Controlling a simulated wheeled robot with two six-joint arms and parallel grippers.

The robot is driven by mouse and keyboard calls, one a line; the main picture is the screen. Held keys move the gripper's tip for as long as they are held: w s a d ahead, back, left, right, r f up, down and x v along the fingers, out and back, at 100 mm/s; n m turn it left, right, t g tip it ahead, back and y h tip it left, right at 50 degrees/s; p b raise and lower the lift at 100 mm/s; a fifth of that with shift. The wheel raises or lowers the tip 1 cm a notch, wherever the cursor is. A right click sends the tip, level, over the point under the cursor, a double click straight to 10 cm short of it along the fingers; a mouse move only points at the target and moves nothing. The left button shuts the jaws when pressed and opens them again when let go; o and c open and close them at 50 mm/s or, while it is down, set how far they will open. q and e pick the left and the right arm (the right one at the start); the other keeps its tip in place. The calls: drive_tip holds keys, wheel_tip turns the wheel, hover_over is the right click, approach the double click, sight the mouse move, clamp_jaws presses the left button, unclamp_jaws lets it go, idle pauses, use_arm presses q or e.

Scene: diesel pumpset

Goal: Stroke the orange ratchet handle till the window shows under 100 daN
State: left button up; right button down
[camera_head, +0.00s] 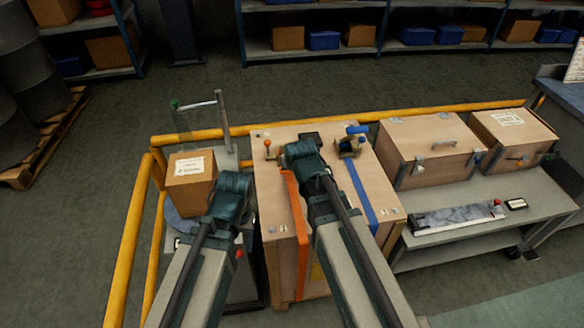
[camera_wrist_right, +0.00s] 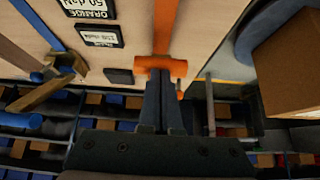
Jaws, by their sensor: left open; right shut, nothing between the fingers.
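The orange ratchet handle (camera_wrist_right: 161,67) is a short crossbar at the top of the orange strap (camera_head: 298,240) on a wooden crate (camera_head: 272,205). Two dark label windows lie beside the strap, one partly reading "ORANGE" and "50 d" (camera_wrist_right: 88,8), the other too small to read (camera_wrist_right: 100,36). My left gripper (camera_head: 233,182) is open and empty beside a cardboard box.
A blue strap (camera_head: 362,195) with a brass-coloured ratchet (camera_head: 349,147) is on the same crate. The cardboard box (camera_head: 190,183) is at left, yellow rails (camera_head: 130,240) border the area, and wooden cases (camera_head: 425,150) stand right.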

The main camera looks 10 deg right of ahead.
use_arm(q)
drive_tip(key=shift+s+f+b, duration=0.2)
drive_tip(key=shift+f+b, duration=0.45)
drive_tip(key=shift+f, duration=0.25)
drive_tip(key=shift+s+f+b, duration=0.2)
drive_tip(key=shift+f+b, duration=0.45)
drive_tip(key=shift+f, duration=0.2)
use_arm(e)
drive_tip(key=shift+s+f, duration=0.3)
drive_tip(key=shift+f, duration=0.6)
drive_tip(key=shift+s+f, duration=0.3)
drive_tip(key=shift+f, duration=0.55)
use_arm(q)
drive_tip(key=shift+s, duration=0.1)
use_arm(e)
drive_tip(key=shift+s, duration=0.1)
